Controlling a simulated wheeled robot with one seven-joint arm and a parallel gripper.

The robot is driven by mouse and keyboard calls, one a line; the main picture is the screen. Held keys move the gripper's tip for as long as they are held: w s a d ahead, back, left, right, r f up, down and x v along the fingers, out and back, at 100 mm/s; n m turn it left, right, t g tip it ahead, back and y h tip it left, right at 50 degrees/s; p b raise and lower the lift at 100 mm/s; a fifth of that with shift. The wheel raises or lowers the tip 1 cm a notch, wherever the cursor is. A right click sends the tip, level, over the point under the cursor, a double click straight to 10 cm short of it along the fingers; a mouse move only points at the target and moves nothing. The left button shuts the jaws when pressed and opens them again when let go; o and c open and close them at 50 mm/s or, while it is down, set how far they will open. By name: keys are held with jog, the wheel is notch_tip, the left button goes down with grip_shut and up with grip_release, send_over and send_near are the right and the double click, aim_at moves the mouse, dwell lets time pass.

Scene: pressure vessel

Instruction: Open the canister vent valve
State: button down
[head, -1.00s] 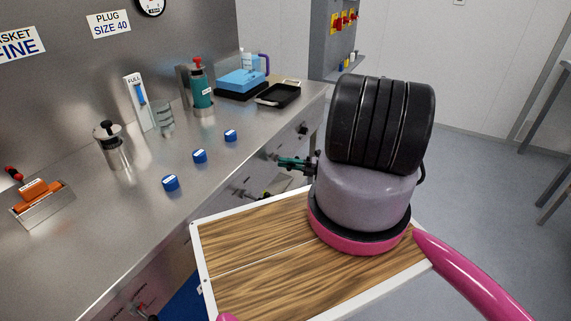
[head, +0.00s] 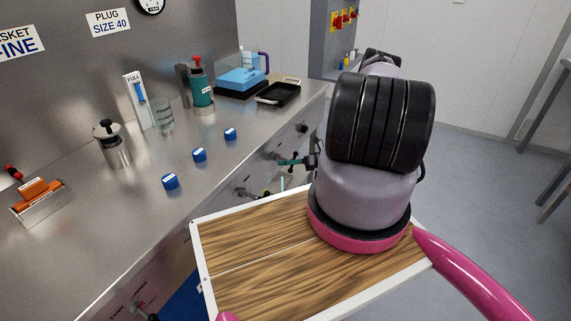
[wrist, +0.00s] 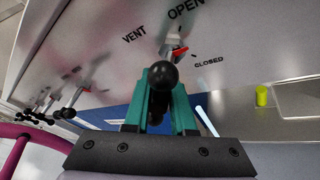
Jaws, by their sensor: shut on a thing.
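The vent valve is on the steel front panel of the bench. In the wrist view its black ball-ended handle (wrist: 160,80) points toward the camera, between the teal fingers of my gripper (wrist: 159,105). The gripper is shut on this handle. Behind it is a red pointer (wrist: 180,52), with the printed words VENT, OPEN and CLOSED around it. The pointer lies close to the CLOSED mark. In the head view my gripper (head: 290,161) is at the bench front, and the handle is too small to make out there.
More valve handles (wrist: 85,88) stick out from the panel at the left of the wrist view. The bench top (head: 130,205) carries blue knobs (head: 199,155), a metal canister (head: 112,145), a teal canister (head: 202,92) and a black tray (head: 279,94). Open floor lies to the right.

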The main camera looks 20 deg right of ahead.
jog(key=n+h, duration=0.1)
jog(key=n, duration=0.2)
jog(key=shift+w+r+h, duration=0.1)
jog(key=shift+w+h, duration=0.15)
jog(key=shift+h, duration=0.15)
jog(key=shift+n+t+h, duration=0.4)
jog(key=shift+n+h, duration=0.3)
jog(key=shift+n, duration=0.4)
jog(key=shift+f, duration=0.2)
jog(key=shift+s, duration=0.1)
jog(key=c, duration=0.8)
grip_release()
jog(key=shift+c, duration=0.2)
jog(key=shift+s+d, duration=0.1)
jog(key=shift+d, duration=0.1)
jog(key=v, duration=1)
jog(key=shift+s, duration=0.2)
jog(key=shift+d+r, duration=0.1)
jog(key=shift+r, duration=0.05)
